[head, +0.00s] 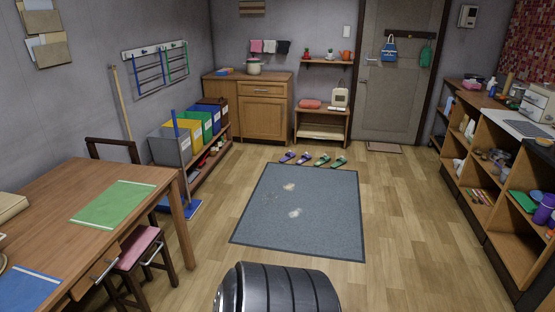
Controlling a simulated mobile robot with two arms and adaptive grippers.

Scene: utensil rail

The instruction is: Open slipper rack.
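A wall-mounted rack (155,66) hangs on the left wall. It has a pale strip with hooks along its top and blue and green bar frames below. The frames look close to the wall. It may be the slipper rack, but no label shows. A purple pair of slippers (288,157) and a green pair of slippers (338,162) stand on the floor at the far edge of the grey mat (330,205). Neither of my grippers is in view.
A wooden table (100,240) and a stool with a pink seat (140,247) stand at the left. A low shelf with coloured bins (182,137) is below the rack. Open shelves (487,172) line the right side. The middle floor is clear apart from the mat.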

